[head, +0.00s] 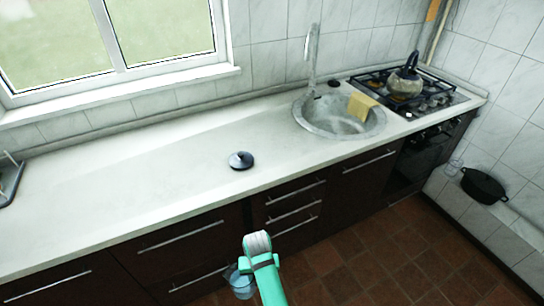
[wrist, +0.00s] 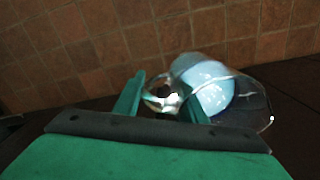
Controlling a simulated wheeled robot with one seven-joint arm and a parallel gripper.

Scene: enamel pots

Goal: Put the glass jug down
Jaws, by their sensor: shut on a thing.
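The clear glass jug (head: 240,284) is low in the head view, in front of the dark cabinets and below counter height. It also shows in the wrist view (wrist: 208,86), with a pale blue patch seen in its glass. My gripper (head: 246,264) is shut on the jug's handle, and in the wrist view its green fingers (wrist: 163,97) stand either side of the handle loop. My green arm is beside the jug in the head view. The jug hangs clear of the counter (head: 130,185). What lies directly under it is hidden.
A dark round lid-like object (head: 241,160) sits mid-counter. The left counter is mostly bare. A sink (head: 318,125) with a yellow cloth (head: 362,106) and a hob (head: 440,95) with a kettle (head: 405,78) are right. A black pot (head: 484,185) sits on a tiled ledge.

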